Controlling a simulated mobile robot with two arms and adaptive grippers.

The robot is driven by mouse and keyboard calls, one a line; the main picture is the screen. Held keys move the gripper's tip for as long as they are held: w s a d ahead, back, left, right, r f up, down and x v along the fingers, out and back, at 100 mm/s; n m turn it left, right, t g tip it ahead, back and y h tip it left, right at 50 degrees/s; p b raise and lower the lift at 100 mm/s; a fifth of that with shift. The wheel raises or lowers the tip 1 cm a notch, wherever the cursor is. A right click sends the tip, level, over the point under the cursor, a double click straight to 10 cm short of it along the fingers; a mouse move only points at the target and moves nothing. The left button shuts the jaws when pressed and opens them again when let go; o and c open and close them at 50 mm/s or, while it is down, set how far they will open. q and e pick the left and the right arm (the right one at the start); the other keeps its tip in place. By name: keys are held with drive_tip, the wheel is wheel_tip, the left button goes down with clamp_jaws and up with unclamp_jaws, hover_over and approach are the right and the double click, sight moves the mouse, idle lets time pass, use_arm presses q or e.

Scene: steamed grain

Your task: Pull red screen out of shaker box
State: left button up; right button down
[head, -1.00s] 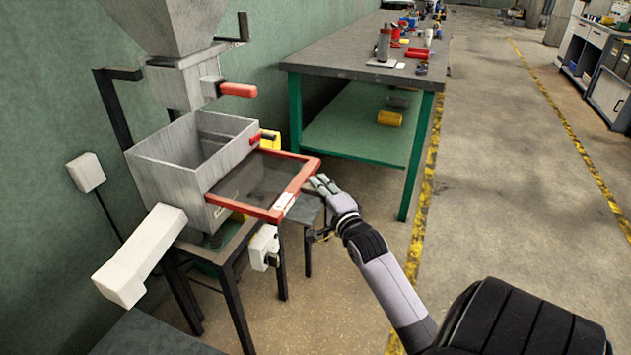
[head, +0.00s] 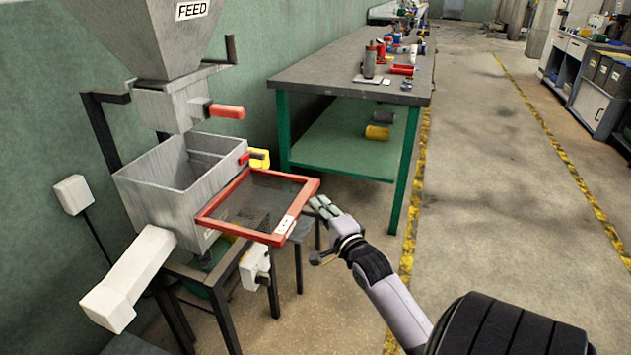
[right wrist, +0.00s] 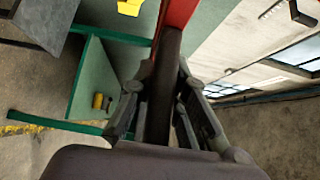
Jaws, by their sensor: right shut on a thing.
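The red screen (head: 219,199) is a red frame around dark mesh, and most of it shows outside the shaker box, lying about level. The grey shaker box (head: 160,198) stands on a dark stand below the hopper. My right gripper (head: 317,205) is at the outer right edge of the screen, shut on it. In the right wrist view the fingers (right wrist: 158,108) close around a dark bar, with a red part of the screen (right wrist: 179,13) beyond it. The left gripper is not in view.
A grey FEED hopper (head: 150,38) with a red handle (head: 227,111) is above the box. A white chute (head: 126,281) sticks out at front left. A green-legged workbench (head: 330,73) stands behind. The floor to the right is open.

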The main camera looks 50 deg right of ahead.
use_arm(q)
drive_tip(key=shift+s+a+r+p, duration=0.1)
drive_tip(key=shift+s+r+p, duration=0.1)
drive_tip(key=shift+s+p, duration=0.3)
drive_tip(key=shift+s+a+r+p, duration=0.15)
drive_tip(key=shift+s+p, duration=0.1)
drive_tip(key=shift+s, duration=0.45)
use_arm(e)
drive_tip(key=shift+s+d+r, duration=0.1)
drive_tip(key=shift+s+d, duration=0.25)
drive_tip(key=shift+s, duration=0.45)
drive_tip(key=shift+s+d, duration=0.3)
drive_tip(key=shift+s, duration=0.45)
drive_tip(key=shift+s+d+r, duration=0.1)
drive_tip(key=shift+s+d, duration=0.25)
drive_tip(key=shift+s, duration=0.45)
drive_tip(key=shift+f, duration=0.1)
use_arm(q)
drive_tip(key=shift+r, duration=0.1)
use_arm(e)
drive_tip(key=shift+s, duration=0.1)
use_arm(q)
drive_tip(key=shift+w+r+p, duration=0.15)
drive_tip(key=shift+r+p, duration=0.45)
drive_tip(key=shift+p, duration=0.05)
use_arm(e)
drive_tip(key=shift+s+d, duration=0.4)
drive_tip(key=shift+s, duration=0.5)
drive_tip(key=shift+s+d, duration=0.4)
drive_tip(key=shift+s, duration=0.45)
